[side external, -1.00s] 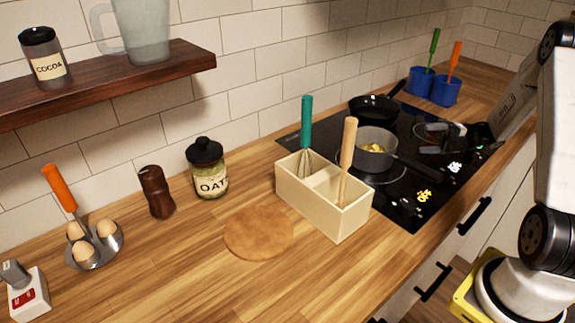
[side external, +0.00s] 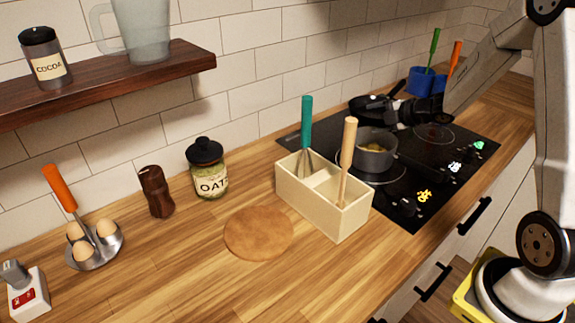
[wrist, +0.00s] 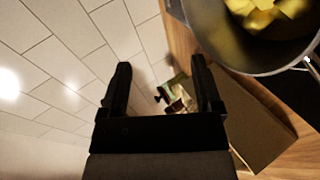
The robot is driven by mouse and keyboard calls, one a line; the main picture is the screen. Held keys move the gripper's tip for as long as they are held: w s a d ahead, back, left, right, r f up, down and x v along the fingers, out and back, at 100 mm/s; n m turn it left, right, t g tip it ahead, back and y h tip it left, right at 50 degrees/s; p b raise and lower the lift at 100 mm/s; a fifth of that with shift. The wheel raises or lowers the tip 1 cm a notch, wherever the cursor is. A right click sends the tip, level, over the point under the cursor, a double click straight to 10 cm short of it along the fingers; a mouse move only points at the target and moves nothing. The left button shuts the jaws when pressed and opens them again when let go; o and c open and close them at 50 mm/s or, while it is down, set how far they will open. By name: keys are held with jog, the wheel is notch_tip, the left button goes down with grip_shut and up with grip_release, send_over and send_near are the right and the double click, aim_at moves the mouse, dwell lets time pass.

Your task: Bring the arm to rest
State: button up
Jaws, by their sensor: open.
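My gripper (side external: 394,112) hangs above the back part of the stove, just behind and right of the grey pot (side external: 375,160) in the side view. In the wrist view my gripper (wrist: 162,82) has its two black fingers spread apart with nothing held between them. The pot (wrist: 262,66) with yellow chunks inside shows at the top right of the wrist view, beside the fingers. My gripper partly covers the black frying pan (side external: 366,106) in the side view, and I cannot tell the gap between them.
The black stove (side external: 400,205) lies below my arm. A cream utensil box (side external: 322,205) with a whisk and a wooden-handled tool stands left of the pot. The tiled wall (side external: 270,70) is behind.

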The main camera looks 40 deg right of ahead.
jog(key=s+a+f+m+g+h, duration=0.2)
jog(key=s+a+f+m+g, duration=0.2)
jog(key=s+a+m+g, duration=0.5)
jog(key=s+a+m, duration=0.8)
jog(key=a+m, duration=0.1)
jog(key=a, duration=0.3)
jog(key=shift+s, duration=0.2)
jog(key=shift+a, duration=0.1)
